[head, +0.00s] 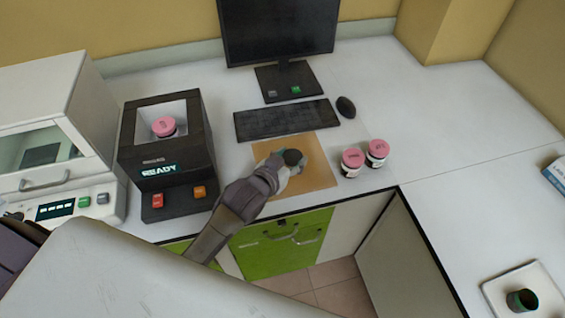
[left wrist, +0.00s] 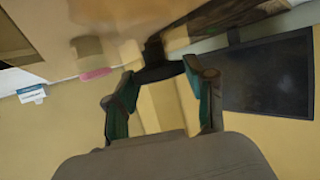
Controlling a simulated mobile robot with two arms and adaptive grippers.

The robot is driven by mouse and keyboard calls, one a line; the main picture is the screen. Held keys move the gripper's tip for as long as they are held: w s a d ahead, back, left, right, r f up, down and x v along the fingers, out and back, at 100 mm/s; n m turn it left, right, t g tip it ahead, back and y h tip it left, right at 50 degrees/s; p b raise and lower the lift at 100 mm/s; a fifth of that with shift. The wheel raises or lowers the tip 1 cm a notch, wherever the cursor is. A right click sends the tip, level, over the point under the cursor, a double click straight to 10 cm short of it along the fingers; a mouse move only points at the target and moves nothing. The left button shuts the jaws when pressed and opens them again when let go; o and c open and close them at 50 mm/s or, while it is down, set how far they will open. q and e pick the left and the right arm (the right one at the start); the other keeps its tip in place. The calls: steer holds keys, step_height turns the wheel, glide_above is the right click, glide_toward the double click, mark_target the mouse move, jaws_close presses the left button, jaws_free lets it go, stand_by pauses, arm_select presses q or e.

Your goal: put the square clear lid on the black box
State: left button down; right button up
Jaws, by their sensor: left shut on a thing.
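The black box (head: 163,181) stands on the left of the bench. Its top is open, and a pink-capped jar (head: 164,127) sits inside. Its front shows "READY", a red button and an orange button. My left gripper (head: 291,160) is over the tan mat (head: 322,178), right of the box. It is shut on a small dark piece that looks like the lid's knob; it also shows between the fingertips in the left wrist view (left wrist: 160,70). The clear lid itself is hard to make out, partly hidden by the gripper. My right gripper is not in view.
Two pink-capped jars (head: 364,158) stand just right of the mat. A keyboard (head: 287,120), mouse (head: 346,107) and monitor (head: 278,35) are behind it. A white instrument (head: 62,130) stands left of the box. A white tray (head: 540,286) holds a dark cup at lower right.

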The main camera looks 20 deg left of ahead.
arm_select(q)
steer(key=a, duration=0.1)
steer(key=f, duration=0.1)
steer(key=a, duration=0.1)
steer(key=shift+w+a+f, duration=0.2)
steer(key=shift+w+a, duration=0.1)
steer(key=shift+f+p, duration=0.5)
steer(key=shift+f, duration=1.55)
steer(key=shift+c, duration=1.9)
jaws_free()
steer(key=shift+s+f, duration=0.1)
steer(key=shift+f, duration=0.05)
